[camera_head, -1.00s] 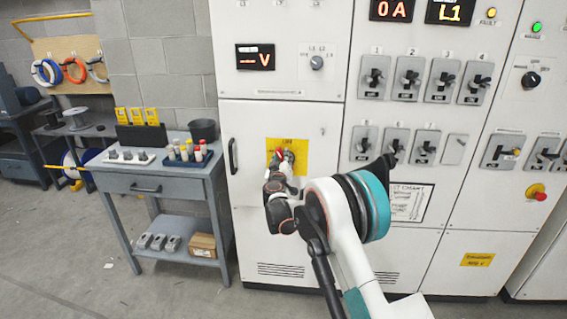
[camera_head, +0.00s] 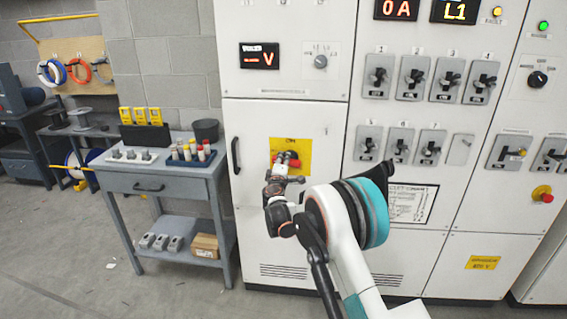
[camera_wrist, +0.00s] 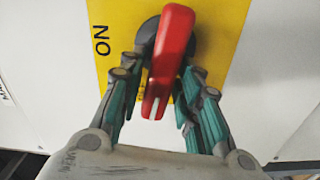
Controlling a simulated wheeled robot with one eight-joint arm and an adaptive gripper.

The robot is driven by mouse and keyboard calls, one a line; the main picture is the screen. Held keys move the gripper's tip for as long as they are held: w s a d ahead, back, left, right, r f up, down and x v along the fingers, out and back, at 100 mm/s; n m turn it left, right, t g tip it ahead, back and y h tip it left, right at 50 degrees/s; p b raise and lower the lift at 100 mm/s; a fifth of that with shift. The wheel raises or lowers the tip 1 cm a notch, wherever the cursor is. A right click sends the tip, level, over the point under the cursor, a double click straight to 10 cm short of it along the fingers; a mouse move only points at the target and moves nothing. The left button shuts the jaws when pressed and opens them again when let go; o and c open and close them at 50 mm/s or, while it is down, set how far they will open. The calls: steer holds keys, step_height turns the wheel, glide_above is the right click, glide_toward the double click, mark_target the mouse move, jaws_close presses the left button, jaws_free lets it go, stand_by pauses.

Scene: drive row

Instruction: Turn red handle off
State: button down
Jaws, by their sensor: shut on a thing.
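The red handle (camera_wrist: 168,60) sits on a dark round hub on a yellow plate (camera_wrist: 225,25). The word ON on the plate reads sideways in the wrist view. In the head view, the red handle (camera_head: 295,163) shows partly behind my gripper (camera_head: 284,171), against the yellow plate (camera_head: 304,145) on the white cabinet door. In the wrist view, my gripper (camera_wrist: 162,74) has its green-padded fingers on both sides of the handle and is shut on it. The fingers hide part of the hub.
A grey workbench (camera_head: 150,184) with small parts and a dark cup (camera_head: 206,130) stands left of the cabinet. A black door handle (camera_head: 235,155) is left of the yellow plate. Several black switches (camera_head: 412,78) fill the panel to the right.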

steer(key=shift+f+n, duration=0.2)
steer(key=shift+n, duration=0.6)
steer(key=c, duration=1.4)
jaws_free()
steer(key=shift+s, duration=0.15)
steer(key=s, duration=1.1)
steer(key=shift+s+a, duration=0.25)
steer(key=shift+s, duration=0.15)
